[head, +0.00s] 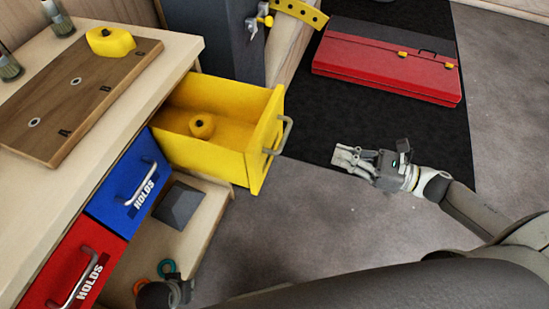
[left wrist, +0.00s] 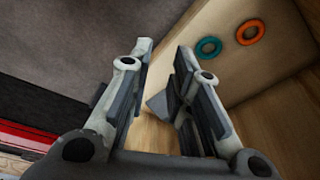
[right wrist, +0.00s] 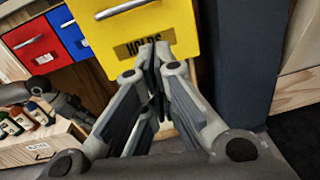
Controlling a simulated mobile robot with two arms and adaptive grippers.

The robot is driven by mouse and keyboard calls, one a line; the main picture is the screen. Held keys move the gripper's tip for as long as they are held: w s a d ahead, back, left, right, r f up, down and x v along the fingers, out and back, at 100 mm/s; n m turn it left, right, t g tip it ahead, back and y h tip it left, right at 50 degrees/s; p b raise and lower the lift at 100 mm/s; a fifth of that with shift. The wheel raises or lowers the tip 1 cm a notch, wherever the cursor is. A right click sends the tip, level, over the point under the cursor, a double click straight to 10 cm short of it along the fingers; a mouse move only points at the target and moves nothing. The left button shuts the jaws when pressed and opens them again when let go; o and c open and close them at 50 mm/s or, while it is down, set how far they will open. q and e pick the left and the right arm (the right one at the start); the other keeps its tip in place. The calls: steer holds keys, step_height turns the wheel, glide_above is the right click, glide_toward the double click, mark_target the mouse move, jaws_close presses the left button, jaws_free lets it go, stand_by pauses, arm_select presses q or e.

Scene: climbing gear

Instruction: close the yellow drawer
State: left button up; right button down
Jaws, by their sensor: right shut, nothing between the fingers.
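The yellow drawer (head: 222,150) is pulled well out of the cabinet in the head view. A yellow hold (head: 202,126) lies inside it. Its metal handle (head: 281,136) is on the front panel. My right gripper (head: 345,158) is shut and empty, to the right of the drawer front and apart from it. In the right wrist view, the shut fingers (right wrist: 154,50) point at the yellow front (right wrist: 130,28), overlapping its "HOLDS" label. My left gripper (head: 166,290) is low beside the cabinet's lower shelf. In the left wrist view its fingers (left wrist: 163,52) are apart, with nothing held.
The blue drawer (head: 112,205) and red drawer (head: 62,262) are closed. The worktop carries a wooden board (head: 60,120) and another yellow hold (head: 110,42). A dark grey post (head: 212,45) stands behind the yellow drawer. A red case (head: 385,72) lies on the black mat (head: 400,135).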

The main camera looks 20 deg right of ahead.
steer(key=n, duration=0.1)
glide_toward(273, 140)
steer(key=shift+n+g+y, duration=0.3)
steer(key=shift+g+y, duration=0.1)
steer(key=x, duration=0.5)
steer(key=shift+w+a, duration=0.2)
steer(key=shift+w, duration=0.25)
steer(key=shift+w+a, duration=0.4)
steer(key=shift+a, duration=0.2)
arm_select(q)
steer(key=shift+a+r, duration=0.1)
steer(key=shift+r, duration=0.05)
